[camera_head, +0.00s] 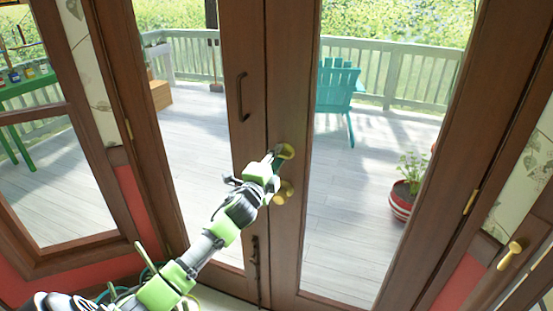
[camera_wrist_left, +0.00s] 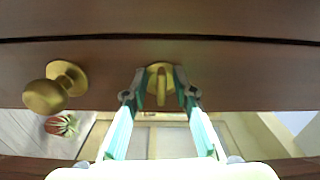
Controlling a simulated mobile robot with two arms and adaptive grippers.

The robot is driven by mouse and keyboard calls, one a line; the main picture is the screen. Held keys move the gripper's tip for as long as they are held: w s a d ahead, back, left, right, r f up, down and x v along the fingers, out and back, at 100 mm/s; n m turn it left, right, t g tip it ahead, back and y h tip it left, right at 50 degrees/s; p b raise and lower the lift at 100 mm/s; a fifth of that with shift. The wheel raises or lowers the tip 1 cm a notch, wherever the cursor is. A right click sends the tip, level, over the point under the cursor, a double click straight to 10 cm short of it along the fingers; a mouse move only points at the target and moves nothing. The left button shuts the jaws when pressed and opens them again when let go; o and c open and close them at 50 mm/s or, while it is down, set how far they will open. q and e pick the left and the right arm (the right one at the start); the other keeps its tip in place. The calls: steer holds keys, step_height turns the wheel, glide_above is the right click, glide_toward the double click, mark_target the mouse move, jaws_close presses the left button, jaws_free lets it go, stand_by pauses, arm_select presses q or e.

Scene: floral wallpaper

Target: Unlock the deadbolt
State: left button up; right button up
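The deadbolt (camera_head: 286,151) is a round brass plate with a thumb-turn, on the brown wooden door above a brass knob (camera_head: 284,192). In the left wrist view the deadbolt (camera_wrist_left: 161,84) shows its thumb-turn lying along the picture's vertical. My left gripper (camera_head: 274,158) is at the deadbolt in the head view. In the left wrist view my left gripper (camera_wrist_left: 161,88) is open, with one finger on each side of the thumb-turn. Gaps show between the fingers and the thumb-turn. Part of the deadbolt is hidden by the gripper in the head view. My right gripper is not in view.
The knob (camera_wrist_left: 55,88) stands out to the left of the fingers in the left wrist view. A dark door handle (camera_head: 242,97) is on the neighbouring door panel. Beyond the glass are a deck, a teal chair (camera_head: 338,88) and a potted plant (camera_head: 403,202).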

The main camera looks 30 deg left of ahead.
arm_select(q)
steer(key=v, duration=1.2)
steer(key=shift+f, duration=0.1)
